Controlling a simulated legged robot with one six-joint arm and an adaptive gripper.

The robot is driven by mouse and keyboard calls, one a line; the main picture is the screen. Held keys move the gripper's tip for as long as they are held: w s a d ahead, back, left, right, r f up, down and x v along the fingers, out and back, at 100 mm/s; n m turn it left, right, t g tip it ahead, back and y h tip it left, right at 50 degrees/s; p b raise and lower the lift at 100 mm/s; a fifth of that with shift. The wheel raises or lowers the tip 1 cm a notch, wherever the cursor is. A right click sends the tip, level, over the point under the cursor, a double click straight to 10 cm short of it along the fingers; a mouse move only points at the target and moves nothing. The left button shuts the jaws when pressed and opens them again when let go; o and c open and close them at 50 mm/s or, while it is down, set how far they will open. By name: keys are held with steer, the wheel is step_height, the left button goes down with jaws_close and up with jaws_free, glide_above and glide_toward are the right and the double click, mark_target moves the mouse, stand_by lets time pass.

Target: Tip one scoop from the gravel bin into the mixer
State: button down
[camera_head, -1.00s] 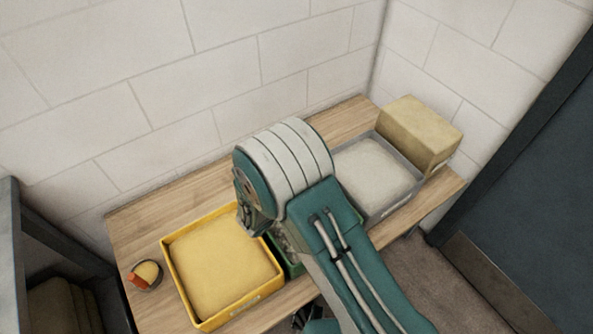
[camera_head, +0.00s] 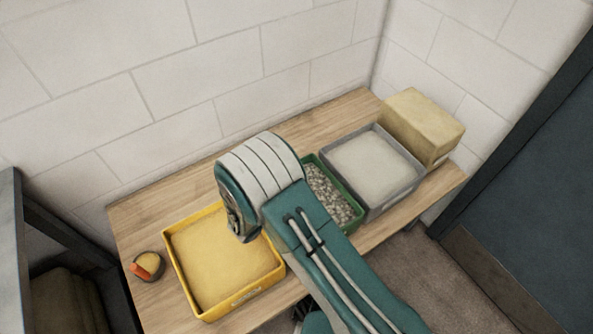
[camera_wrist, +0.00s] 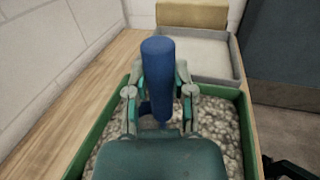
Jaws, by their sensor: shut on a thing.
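The gravel bin (camera_head: 350,217) is a green tray of grey gravel between the yellow and grey bins; my arm covers its near left part. In the wrist view, the green bin (camera_wrist: 98,132) spreads below my gripper, with gravel (camera_wrist: 217,133) on both sides. My gripper (camera_wrist: 160,95) is shut on an upright blue cylinder (camera_wrist: 158,62), which looks like a scoop handle. Its lower end and any scoop bowl are hidden behind the gripper body, so I cannot tell whether it touches the gravel or holds any. In the head view my arm hides the fingers. I cannot make out a mixer.
A yellow bin of sand-coloured material (camera_head: 180,283) stands left, a grey bin of pale powder (camera_head: 412,171) right, with a tan block (camera_head: 425,120) behind it. A small round bowl (camera_head: 150,277) with an orange item sits at far left. Bare wood (camera_head: 150,215) runs along the wall.

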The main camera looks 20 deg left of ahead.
steer(key=shift+d+f, duration=0.1)
steer(key=shift+f, duration=4.15)
steer(key=shift+s+d, duration=2.3)
steer(key=shift+d, duration=0.4)
step_height(320, 180, up, 16)
steer(key=w+a, duration=0.2)
steer(key=shift+w+a, duration=0.2)
steer(key=shift+a, duration=0.2)
steer(key=shift+f, duration=0.1)
